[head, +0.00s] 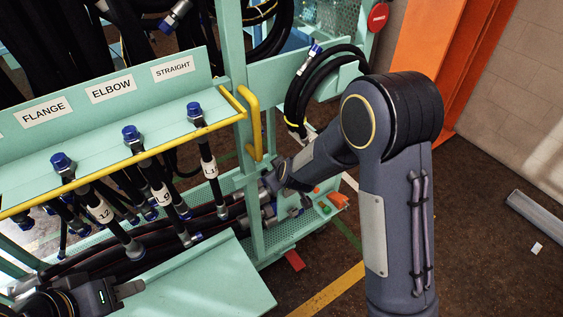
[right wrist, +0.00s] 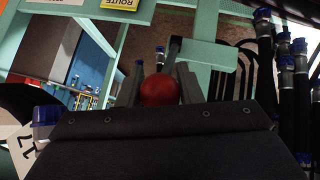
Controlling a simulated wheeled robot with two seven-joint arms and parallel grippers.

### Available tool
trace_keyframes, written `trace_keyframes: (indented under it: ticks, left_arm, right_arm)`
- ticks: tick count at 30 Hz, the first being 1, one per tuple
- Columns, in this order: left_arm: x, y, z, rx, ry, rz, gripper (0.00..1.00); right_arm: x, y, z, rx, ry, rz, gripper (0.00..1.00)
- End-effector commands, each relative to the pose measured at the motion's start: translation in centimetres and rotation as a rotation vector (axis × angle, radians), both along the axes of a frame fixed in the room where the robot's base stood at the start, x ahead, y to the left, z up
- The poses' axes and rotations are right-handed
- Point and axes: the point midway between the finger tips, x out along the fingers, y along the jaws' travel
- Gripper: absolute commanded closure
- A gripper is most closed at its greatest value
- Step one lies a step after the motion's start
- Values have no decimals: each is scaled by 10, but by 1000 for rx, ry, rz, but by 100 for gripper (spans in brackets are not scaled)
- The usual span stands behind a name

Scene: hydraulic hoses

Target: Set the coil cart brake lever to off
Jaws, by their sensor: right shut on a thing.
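In the right wrist view a round red knob (right wrist: 160,90), which looks like the brake lever's end, sits between the two fingers of my right gripper (right wrist: 161,84). The gripper is shut on it. The lever's shaft and its off mark cannot be made out. In the head view my right gripper (head: 268,190) reaches in at the lower right of the teal coil cart (head: 243,150), and the knob is hidden there. My left gripper (head: 128,290) is low at the left, by the cart's lower panel. Its fingers are too small and dark to judge.
Black hoses with blue caps hang from the rack shelf (head: 135,120), labelled flange, elbow and straight. A yellow rail (head: 120,167) runs along its edge. A coiled hose (head: 300,95) hangs behind my right arm. Orange and green pieces (head: 330,205) lie on the cart's low deck.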

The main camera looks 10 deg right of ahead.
Motion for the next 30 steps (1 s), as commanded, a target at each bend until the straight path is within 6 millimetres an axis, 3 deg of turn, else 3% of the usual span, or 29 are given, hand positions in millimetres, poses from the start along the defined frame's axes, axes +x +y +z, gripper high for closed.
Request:
trace_keyframes:
  ticks: [1, 6, 27, 28, 30]
  left_arm:
    - [0, 0, 10, 0, 0, 0, 64]
    - [0, 0, 18, 0, 0, 0, 64]
    - [0, 0, 23, 0, 0, 0, 64]
    - [0, 0, 23, 0, 0, 0, 64]
    - [0, 0, 23, 0, 0, 0, 64]
  right_arm:
    - [7, 2, 11, 0, -16, 2, 100]
    - [15, 5, 16, 1, -23, 0, 100]
    - [23, 7, 18, 2, -26, 0, 100]
    - [23, 7, 18, 2, -26, 0, 67]
    - [22, 7, 18, 1, -25, 0, 58]
